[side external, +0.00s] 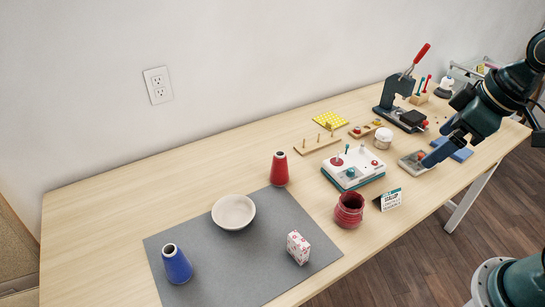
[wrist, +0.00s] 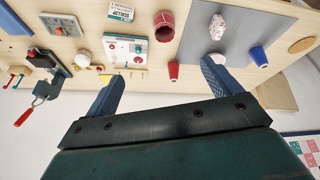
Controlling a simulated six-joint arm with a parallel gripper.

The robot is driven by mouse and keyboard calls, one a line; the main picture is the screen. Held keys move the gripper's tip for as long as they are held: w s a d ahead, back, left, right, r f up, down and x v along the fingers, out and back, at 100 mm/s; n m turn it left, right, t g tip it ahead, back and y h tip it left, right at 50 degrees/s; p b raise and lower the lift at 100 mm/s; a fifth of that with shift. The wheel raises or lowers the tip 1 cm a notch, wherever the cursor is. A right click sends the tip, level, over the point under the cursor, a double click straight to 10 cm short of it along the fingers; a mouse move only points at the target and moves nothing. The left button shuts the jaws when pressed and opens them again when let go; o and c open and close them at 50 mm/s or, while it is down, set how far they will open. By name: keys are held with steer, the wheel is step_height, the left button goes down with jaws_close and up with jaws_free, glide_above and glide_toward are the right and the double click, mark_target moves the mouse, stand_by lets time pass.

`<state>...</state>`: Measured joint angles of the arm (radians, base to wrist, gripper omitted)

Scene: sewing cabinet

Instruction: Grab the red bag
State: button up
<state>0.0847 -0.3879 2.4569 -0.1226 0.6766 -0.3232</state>
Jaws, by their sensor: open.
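The red bag (side external: 349,209) is a small, round, dark red pouch with an open top. It stands upright near the table's front edge, beside the grey mat. In the wrist view the bag (wrist: 163,25) is at the top middle, beyond my fingertips. My gripper (side external: 431,160) is at the right in the side view, above the right part of the table and well apart from the bag. In the wrist view its two blue fingers (wrist: 160,78) are spread wide with nothing between them held.
A small sign (side external: 389,199) and a white control box (side external: 353,168) stand close to the bag. A red cone (side external: 280,168), a white bowl (side external: 233,212), a patterned box (side external: 298,247) and a blue cone (side external: 176,264) are to its left. A press (side external: 403,98) stands at the back right.

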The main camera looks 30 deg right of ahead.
steer(key=w+f+n+y, duration=0.1)
steer(key=w+f+n, duration=0.1)
steer(key=w+f, duration=0.2)
steer(key=w+f+n+g+y, duration=0.1)
steer(key=w+f+n, duration=0.2)
steer(key=f, duration=0.7)
steer(key=shift+w+f+n+y, duration=0.3)
steer(key=shift+w, duration=0.95)
steer(key=shift+f, duration=0.1)
glide_above(352, 202)
steer(key=s+a, duration=0.2)
steer(key=s, duration=0.1)
step_height(352, 202, down, 8)
steer(key=shift+s+d, duration=0.15)
steer(key=shift+g, duration=0.3)
steer(key=shift+x, duration=2.45)
steer(key=shift+d, duration=0.1)
steer(key=c, duration=1.1)
